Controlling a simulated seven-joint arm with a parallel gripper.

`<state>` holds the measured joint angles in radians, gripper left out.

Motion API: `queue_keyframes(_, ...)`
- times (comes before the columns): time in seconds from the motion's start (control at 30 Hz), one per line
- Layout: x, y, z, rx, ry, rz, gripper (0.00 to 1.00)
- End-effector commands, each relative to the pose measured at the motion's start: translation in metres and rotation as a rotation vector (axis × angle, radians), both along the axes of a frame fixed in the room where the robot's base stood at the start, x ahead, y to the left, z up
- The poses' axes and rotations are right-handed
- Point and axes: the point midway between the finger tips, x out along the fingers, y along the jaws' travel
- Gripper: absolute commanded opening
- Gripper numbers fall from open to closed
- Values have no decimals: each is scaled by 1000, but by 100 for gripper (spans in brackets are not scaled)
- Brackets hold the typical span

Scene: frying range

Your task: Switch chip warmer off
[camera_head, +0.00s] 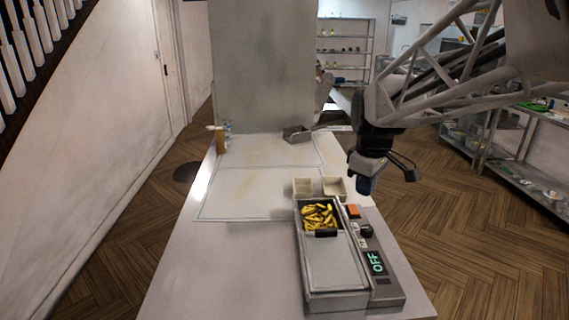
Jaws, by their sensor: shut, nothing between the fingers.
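The chip warmer (335,270) stands at the front right of the table, a long grey tray unit with yellow chips (319,216) in its far part. A control panel (384,287) runs along its right side. It carries an orange button (353,211), a dark knob (366,230) and a display (376,262) that reads OFF in green. My gripper (366,187) hangs above the far end of the panel, pointing down and apart from it as far as I can see. It is shut and empty; its fingertips are small and dark here.
Two small beige containers (303,187) (335,187) stand just behind the warmer. A metal scoop (297,133) lies at the back of the table, and a brown and white item (220,138) stands at its back left. The outlined middle of the table (245,190) is clear.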

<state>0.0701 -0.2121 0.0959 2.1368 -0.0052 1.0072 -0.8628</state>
Motion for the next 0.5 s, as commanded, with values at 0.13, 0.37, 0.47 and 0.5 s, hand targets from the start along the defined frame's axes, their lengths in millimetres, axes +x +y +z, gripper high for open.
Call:
queue_keyframes(0.13,29,-6,-2,-8,15,83,0)
queue_keyframes(0.37,71,-15,-8,-19,36,218,0)
queue_keyframes(0.47,90,-20,-11,-23,45,277,0)
queue_keyframes(0.5,97,-21,-13,-24,48,301,0)
